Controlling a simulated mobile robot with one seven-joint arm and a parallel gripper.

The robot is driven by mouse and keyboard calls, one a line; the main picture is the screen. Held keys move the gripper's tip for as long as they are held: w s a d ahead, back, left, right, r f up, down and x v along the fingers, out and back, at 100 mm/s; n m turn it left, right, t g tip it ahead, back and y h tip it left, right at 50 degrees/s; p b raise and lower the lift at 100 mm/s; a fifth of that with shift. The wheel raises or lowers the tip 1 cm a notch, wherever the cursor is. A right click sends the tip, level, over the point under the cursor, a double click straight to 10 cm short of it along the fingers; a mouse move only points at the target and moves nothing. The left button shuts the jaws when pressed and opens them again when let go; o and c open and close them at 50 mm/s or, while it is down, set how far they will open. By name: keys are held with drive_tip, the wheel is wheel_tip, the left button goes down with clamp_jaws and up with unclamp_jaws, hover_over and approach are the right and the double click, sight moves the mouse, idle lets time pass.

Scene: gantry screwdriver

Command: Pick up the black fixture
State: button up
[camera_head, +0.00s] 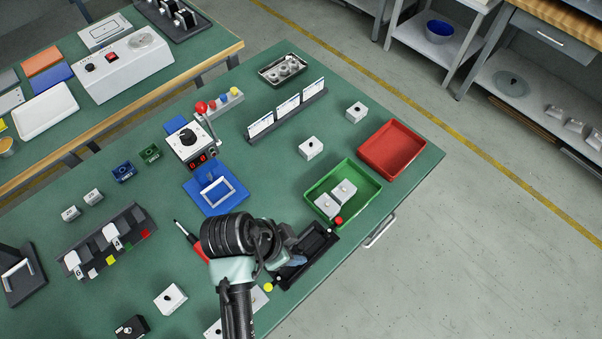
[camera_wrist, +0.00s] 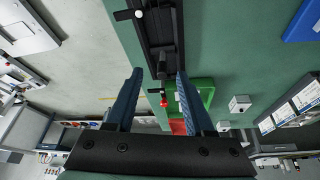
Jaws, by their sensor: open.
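The black fixture (camera_head: 318,243) is a long dark tray-like piece near the table's right edge, just below the green tray. A red knob shows at its far end, and white and yellow knobs near its close end. My gripper (camera_head: 292,262) is over it and covers part of it. In the wrist view the fixture (camera_wrist: 160,30) runs down from the top, and its lower end lies between my two blue fingertips (camera_wrist: 160,75). The fingers are open, with a gap on each side of it. I cannot tell how high they are above it.
A green tray (camera_head: 363,171) with white blocks and a red tray (camera_head: 392,150) stand beyond the fixture. A blue plate (camera_head: 210,205) with a metal handle and a red screwdriver (camera_head: 193,240) lie to its left. Another black holder (camera_head: 20,285) is at far left.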

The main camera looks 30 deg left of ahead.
sight(299, 247)
drive_tip(key=x, duration=0.5)
drive_tip(key=shift+w, duration=0.15)
clamp_jaws()
idle(0.4)
idle(0.9)
